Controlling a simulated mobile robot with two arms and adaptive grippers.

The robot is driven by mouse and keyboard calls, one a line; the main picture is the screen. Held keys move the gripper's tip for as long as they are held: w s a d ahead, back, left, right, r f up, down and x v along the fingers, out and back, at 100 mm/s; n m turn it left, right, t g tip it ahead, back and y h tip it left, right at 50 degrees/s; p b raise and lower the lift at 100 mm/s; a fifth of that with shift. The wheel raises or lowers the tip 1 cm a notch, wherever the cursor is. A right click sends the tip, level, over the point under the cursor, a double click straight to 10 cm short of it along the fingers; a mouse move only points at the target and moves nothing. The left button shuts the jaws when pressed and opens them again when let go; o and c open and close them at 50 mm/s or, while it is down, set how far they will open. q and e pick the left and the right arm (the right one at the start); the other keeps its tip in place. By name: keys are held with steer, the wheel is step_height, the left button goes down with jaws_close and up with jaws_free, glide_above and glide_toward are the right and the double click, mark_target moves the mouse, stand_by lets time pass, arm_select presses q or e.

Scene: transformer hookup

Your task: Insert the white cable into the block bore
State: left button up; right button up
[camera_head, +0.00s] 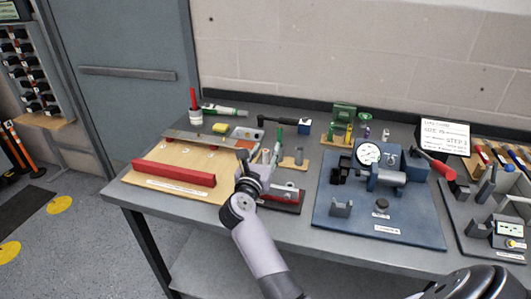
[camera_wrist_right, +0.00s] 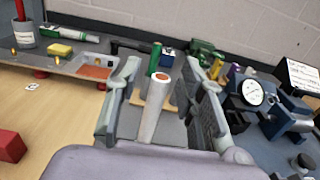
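In the right wrist view a white cable (camera_wrist_right: 155,108) with a copper-coloured end stands nearly upright between the two fingers of my right gripper (camera_wrist_right: 163,72). The fingers are spread, with gaps visible on both sides of the cable. In the head view my right gripper (camera_head: 263,168) is over the front of the bench, at the right edge of the wooden board; it largely hides the cable there. My left gripper is not in view.
A red bar (camera_head: 172,172) lies on the wooden board (camera_head: 150,190) to the left.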

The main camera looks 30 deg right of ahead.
steer(key=shift+r+p, duration=2)
steer(key=shift+r, duration=0.55)
step_height(320, 180, up, 10)
